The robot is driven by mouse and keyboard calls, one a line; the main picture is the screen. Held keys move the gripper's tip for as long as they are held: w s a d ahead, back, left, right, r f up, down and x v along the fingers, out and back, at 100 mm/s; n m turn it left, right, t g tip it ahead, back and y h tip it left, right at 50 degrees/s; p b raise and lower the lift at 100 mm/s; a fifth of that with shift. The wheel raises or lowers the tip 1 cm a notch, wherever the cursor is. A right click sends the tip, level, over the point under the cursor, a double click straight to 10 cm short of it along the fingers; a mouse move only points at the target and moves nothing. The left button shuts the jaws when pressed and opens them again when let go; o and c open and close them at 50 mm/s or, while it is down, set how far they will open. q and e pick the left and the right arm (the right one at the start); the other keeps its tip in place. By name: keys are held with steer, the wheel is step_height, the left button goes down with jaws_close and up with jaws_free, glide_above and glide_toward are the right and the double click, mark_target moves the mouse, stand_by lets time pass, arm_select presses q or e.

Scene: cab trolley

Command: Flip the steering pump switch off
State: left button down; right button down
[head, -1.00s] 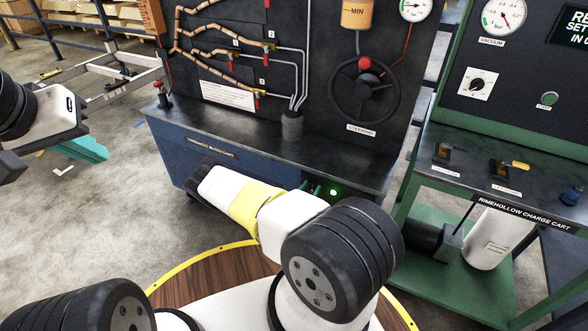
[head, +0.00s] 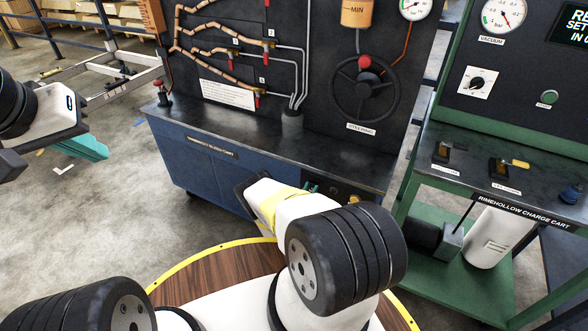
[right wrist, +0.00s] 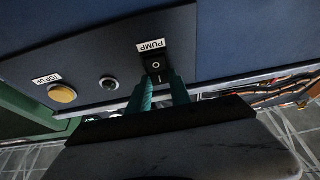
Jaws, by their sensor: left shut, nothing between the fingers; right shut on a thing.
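Which end of the rocker is pressed in, I cannot tell. The small round lamp (right wrist: 109,83) beside the switch looks unlit. In the head view my right arm hides the switch. My left gripper (head: 83,150) is shut and empty at the far left, above the floor.
A yellow TOP UP button (right wrist: 62,93) sits beyond the lamp. The blue cart (head: 205,165) carries a steering wheel (head: 364,90) and pipework on its upright board. A green charge cart (head: 490,180) stands close on the right. Open floor lies at left.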

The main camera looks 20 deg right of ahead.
steer(key=shift+a+f, duration=0.1)
stand_by(0.4)
steer(key=c, duration=1.2)
jaws_free()
steer(key=shift+h, duration=0.3)
